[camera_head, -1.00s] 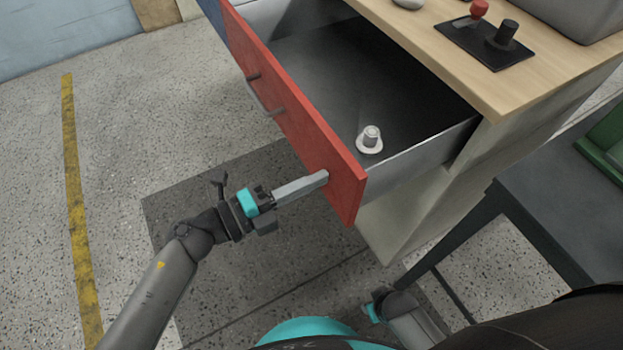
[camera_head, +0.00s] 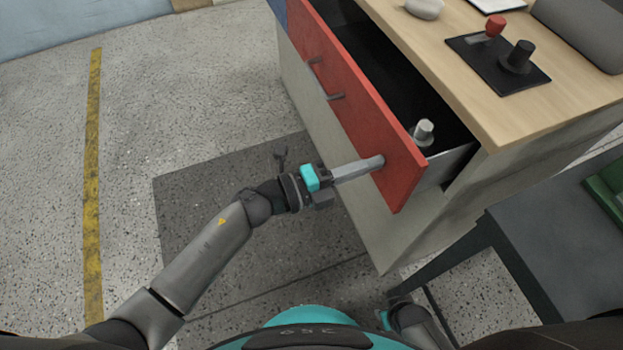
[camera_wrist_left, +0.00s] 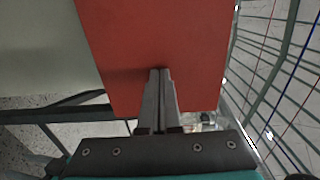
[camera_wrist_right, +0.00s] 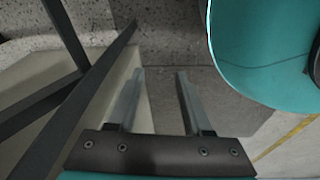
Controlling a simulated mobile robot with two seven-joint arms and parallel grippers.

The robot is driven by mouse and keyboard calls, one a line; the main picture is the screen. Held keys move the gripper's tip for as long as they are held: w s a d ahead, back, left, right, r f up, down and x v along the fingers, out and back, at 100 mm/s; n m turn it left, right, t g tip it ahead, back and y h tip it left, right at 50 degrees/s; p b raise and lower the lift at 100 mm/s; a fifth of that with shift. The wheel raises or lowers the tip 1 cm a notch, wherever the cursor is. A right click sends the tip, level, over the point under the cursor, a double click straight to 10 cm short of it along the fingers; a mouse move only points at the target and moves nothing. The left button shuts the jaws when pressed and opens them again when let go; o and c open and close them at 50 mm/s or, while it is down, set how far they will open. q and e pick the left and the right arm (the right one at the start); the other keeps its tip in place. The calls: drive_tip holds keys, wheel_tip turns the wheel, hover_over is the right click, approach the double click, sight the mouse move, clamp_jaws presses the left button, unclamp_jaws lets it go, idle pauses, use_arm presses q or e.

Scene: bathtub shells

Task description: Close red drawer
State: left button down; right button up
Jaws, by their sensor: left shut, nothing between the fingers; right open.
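The red drawer (camera_head: 350,100) is partly open, with a narrowed strip of its dark inside showing behind the red front. A grey-white flanged part (camera_head: 423,132) stands inside it near the right end. My left gripper (camera_head: 380,161) is shut and empty, its fingertips against the red front near its right end. In the left wrist view the closed fingers (camera_wrist_left: 161,75) meet the red face (camera_wrist_left: 150,45). My right gripper (camera_wrist_right: 160,75) is open and empty, low beside the cabinet; in the head view only part of that arm shows.
A wooden worktop (camera_head: 460,80) above the drawer holds a black tray (camera_head: 535,78) with red and black knobs. A dark table (camera_head: 540,230) with a green item (camera_head: 607,187) stands at the right. Floor at the left is clear, with a yellow line (camera_head: 92,200).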

use_arm(q)
drive_tip(key=b+x, duration=0.1)
drive_tip(key=x, duration=0.9)
drive_tip(key=shift+w+d, duration=0.15)
drive_tip(key=shift+d, duration=0.25)
drive_tip(key=shift+r, duration=0.1)
use_arm(e)
drive_tip(key=shift+w+a+r, duration=0.9)
drive_tip(key=shift+w+a, duration=0.1)
use_arm(q)
drive_tip(key=shift+d, duration=0.1)
